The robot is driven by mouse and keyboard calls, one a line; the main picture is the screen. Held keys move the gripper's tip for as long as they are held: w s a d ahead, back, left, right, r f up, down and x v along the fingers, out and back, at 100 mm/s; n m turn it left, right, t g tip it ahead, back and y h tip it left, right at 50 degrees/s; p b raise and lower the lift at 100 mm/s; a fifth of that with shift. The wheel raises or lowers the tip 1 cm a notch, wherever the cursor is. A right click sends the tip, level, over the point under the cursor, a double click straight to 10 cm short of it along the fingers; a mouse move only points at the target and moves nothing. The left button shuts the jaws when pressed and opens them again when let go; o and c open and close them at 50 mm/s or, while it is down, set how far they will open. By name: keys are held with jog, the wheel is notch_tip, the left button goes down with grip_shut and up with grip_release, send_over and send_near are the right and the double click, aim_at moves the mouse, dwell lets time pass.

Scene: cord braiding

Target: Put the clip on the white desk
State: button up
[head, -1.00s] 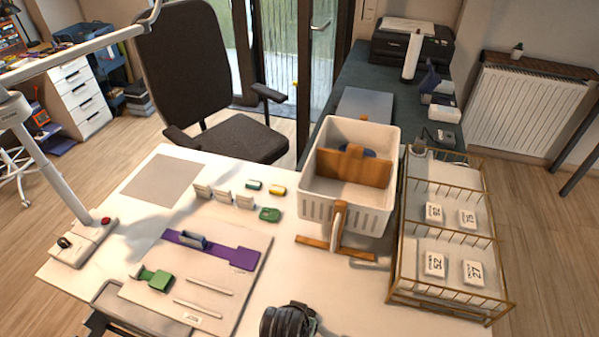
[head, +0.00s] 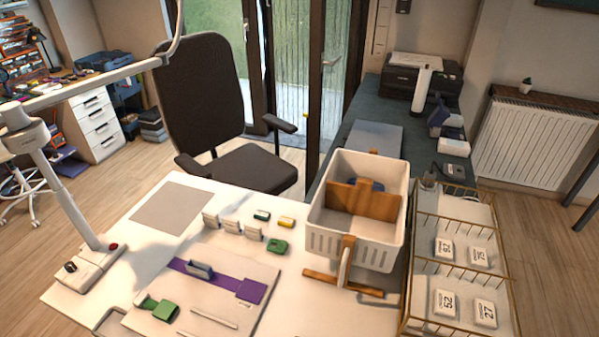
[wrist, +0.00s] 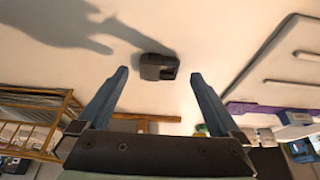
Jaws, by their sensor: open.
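A small dark block, which looks like the clip (wrist: 150,68), lies on the white desk (wrist: 215,40) in the wrist view. My gripper (wrist: 159,75) is open, with its two blue-grey fingers apart. The dark clip shows between and just beyond the fingertips, and nothing is held. I cannot tell the gap between fingers and clip, nor whether they touch. In the head view the white desk (head: 290,305) spreads across the middle; my gripper and this dark clip are not seen there.
A board (head: 245,325) with a purple strip (head: 215,280) and a green piece (head: 166,311) lies at the left. A white basket (head: 385,242) with a brown divider stands at the back. A gold wire rack (head: 408,300) stands at the right. Desk around the clip is clear.

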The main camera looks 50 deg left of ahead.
jog(key=v, duration=0.9)
jog(key=shift+r+p, duration=0.2)
jog(key=shift+p, duration=0.15)
jog(key=shift+d, duration=0.1)
jog(key=w+r+m+t+y, duration=0.1)
jog(key=w+r+t, duration=0.3)
jog(key=w+r, duration=0.5)
jog(key=w+r+m+t+y, duration=0.1)
jog(key=w+r+t+y, duration=0.15)
jog(key=w+r, duration=0.65)
jog(key=w+d+r+m+t+h, duration=0.1)
jog(key=d+r+t, duration=0.2)
jog(key=r, duration=0.6)
jog(key=w+d+r+m+t, duration=0.1)
jog(key=d+r+t, duration=0.2)
jog(key=r, duration=0.5)
jog(key=s+d+r+t+h, duration=0.1)
jog(key=s+d+r+t, duration=0.2)
jog(key=r, duration=0.6)
jog(key=s+d+r+m+t+h, duration=0.1)
jog(key=s+d+r+t+h, duration=0.1)
jog(key=d+r, duration=0.5)
jog(key=s+d+r+m+t+h, duration=0.1)
jog(key=s+d+r+t, duration=0.4)
jog(key=r, duration=0.8)
jog(key=shift+t+h, duration=0.45)
